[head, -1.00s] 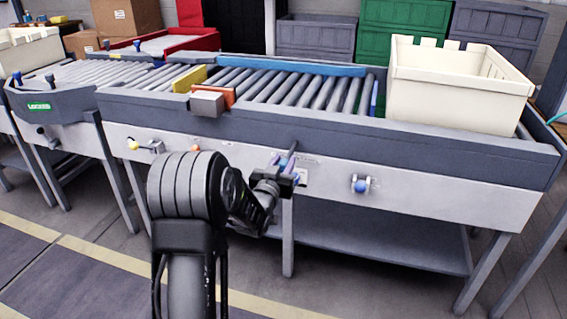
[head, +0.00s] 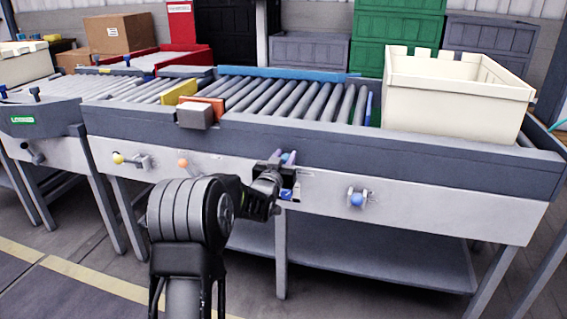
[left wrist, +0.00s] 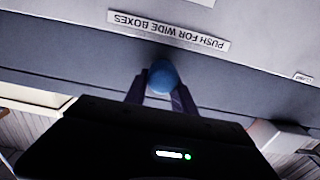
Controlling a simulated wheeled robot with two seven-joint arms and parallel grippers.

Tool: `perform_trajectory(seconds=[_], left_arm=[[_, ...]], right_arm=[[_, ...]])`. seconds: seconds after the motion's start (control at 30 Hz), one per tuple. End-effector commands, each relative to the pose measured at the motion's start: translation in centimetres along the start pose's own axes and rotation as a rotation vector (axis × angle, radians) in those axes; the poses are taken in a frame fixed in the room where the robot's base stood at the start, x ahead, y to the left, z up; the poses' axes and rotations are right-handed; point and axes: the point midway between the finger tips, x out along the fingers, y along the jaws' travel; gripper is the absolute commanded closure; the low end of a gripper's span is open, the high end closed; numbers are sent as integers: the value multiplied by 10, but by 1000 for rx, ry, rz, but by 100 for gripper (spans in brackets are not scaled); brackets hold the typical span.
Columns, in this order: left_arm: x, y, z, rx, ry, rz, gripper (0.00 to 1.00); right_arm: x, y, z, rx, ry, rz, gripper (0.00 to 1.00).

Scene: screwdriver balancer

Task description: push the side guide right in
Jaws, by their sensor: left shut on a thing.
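The side guide looks to be the long blue rail (head: 290,72) along the far side of the rollers. A blue ball knob (left wrist: 162,76) sits at the front panel, under an upside-down label (left wrist: 168,31) reading "PUSH FOR WIDE BOXES". My left gripper (head: 287,158) is at the conveyor's front panel, and its fingers are shut on the blue knob, one on each side. My right gripper is not in view.
Another blue knob (head: 357,199) is on the panel to the right, with orange (head: 183,162) and yellow (head: 118,158) knobs to the left. A cream crate (head: 455,100) stands at the conveyor's right end. A grey shelf (head: 350,255) runs below.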

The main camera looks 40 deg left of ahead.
Motion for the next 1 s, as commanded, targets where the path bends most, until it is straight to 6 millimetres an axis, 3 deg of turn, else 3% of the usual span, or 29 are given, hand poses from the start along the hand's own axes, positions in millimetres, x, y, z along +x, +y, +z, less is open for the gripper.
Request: perform_trajectory(seconds=[0.1, 0.13, 0.37, 0.77, 1.0], left_arm=[[1, -1, -3, 0, 6, -1, 100], [1, -1, -3, 0, 6, -1, 68], [0, 0, -3, 0, 4, -1, 49], [-6, -1, -2, 0, 3, -1, 47], [-38, 0, -3, -1, 3, -1, 47]], right_arm=[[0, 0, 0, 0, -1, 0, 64], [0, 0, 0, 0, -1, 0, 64], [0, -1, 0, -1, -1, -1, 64], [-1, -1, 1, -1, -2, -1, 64], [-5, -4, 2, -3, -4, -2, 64]])
